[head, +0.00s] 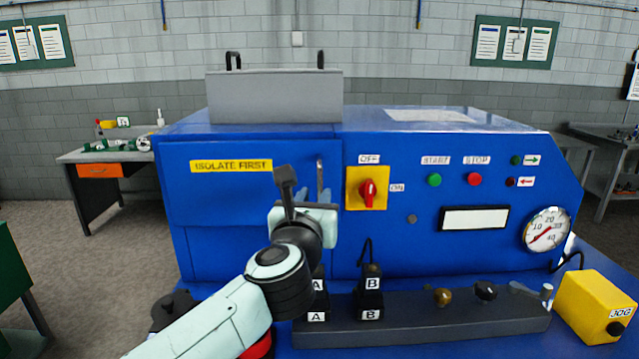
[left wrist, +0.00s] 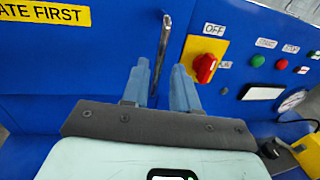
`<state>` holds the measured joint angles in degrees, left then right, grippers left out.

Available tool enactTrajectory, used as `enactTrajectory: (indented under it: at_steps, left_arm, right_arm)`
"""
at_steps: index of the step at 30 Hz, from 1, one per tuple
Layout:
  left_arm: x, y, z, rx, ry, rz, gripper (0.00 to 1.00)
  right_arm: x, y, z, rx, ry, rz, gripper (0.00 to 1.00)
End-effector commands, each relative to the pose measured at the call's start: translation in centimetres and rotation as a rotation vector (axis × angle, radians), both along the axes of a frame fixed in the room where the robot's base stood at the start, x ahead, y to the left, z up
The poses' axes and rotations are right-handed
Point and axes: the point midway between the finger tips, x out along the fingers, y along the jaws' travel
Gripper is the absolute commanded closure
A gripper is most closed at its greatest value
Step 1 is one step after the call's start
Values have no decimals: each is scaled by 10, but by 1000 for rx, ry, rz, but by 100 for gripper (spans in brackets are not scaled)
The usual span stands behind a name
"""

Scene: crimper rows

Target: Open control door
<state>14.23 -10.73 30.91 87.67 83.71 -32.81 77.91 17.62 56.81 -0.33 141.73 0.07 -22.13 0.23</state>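The control door (head: 250,230) is the blue front panel on the left of the machine, with a yellow "ISOLATE FIRST" label (head: 231,166). It looks closed, flush with the front. Its upright metal handle (head: 320,174) is near the right edge and shows in the left wrist view (left wrist: 163,45). My left gripper (head: 316,193) is in front of the door at the handle's lower end. In the left wrist view its blue fingers (left wrist: 160,78) are apart, with the handle showing above the gap between them. I cannot tell whether they touch it. My right gripper is not in view.
A red rotary switch (head: 368,192) on a yellow plate is just right of the handle. A dark rail (head: 430,320) with A and B blocks and knobs lies below. A yellow JOG box (head: 594,306) stands at the right. A grey box (head: 275,97) is on top.

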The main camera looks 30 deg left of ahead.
Motion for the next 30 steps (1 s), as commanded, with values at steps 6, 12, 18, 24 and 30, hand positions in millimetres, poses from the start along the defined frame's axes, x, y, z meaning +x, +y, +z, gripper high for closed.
enactTrajectory:
  at_steps: [6, 12, 18, 24, 30]
  left_arm:
    - [37, 14, 1, 0, 1, 0, 71]
    - [52, 20, 0, 2, 1, 1, 71]
    - [54, 20, 0, 3, 0, 0, 71]
    - [53, 20, 0, 2, 0, 1, 100]
    - [53, 20, 0, 2, 1, 0, 100]
  right_arm:
    - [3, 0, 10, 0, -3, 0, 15]
    - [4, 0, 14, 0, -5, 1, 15]
    - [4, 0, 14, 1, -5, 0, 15]
    - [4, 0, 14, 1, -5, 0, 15]
    - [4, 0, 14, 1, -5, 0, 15]
